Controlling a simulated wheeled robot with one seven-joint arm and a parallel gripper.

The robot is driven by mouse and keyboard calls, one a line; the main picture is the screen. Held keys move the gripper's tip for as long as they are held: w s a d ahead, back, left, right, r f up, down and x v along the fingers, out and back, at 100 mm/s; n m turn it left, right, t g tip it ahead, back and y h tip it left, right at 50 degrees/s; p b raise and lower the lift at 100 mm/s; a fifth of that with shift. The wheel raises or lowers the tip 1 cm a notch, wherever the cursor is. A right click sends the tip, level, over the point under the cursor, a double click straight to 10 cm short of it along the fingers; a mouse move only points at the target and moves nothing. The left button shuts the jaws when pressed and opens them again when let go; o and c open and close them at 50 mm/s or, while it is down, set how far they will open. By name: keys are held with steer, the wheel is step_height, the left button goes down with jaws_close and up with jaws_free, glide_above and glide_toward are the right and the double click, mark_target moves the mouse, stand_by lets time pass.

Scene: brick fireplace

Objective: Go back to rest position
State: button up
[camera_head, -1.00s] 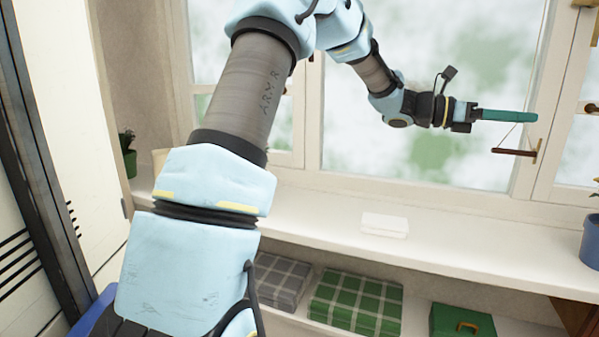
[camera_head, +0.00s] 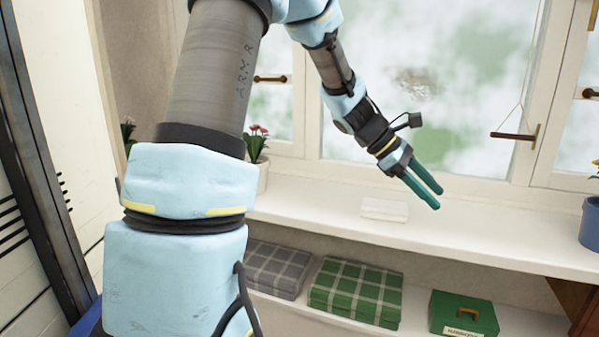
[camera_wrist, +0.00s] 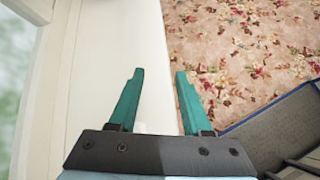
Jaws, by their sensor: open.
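My gripper (camera_head: 435,197) has two teal fingers, apart and with nothing between them. In the head view it points down and to the right, in front of the window and above the white sill (camera_head: 480,234). In the wrist view the fingers of my gripper (camera_wrist: 155,88) show open over the sill's edge (camera_wrist: 140,40), with the floral carpet (camera_wrist: 245,50) below. My blue and grey arm covers much of the left and middle of the head view.
A small white block (camera_head: 384,209) lies on the sill. A flowerpot (camera_head: 262,175) stands behind my arm and a blue pot (camera_head: 590,222) at the right. Below are a grey plaid box (camera_head: 277,268), a green plaid box (camera_head: 356,292) and a green case (camera_head: 463,313). The window handle (camera_head: 514,136) sticks out.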

steer(key=s+a+f+m+t+y+b, duration=0.25)
steer(key=a+f+m, duration=0.2)
steer(key=a, duration=0.65)
steer(key=s+a+f+m+t+y+b, duration=0.1)
steer(key=a+f+m+y, duration=0.4)
steer(key=a, duration=0.7)
steer(key=s+a+f+m+t+y+b, duration=0.1)
steer(key=s+a+f+m+y+b, duration=0.1)
steer(key=a+f, duration=0.65)
step_height(320, 180, up, 20)
steer(key=a+p, duration=0.2)
steer(key=p, duration=1.5)
steer(key=shift+f, duration=0.1)
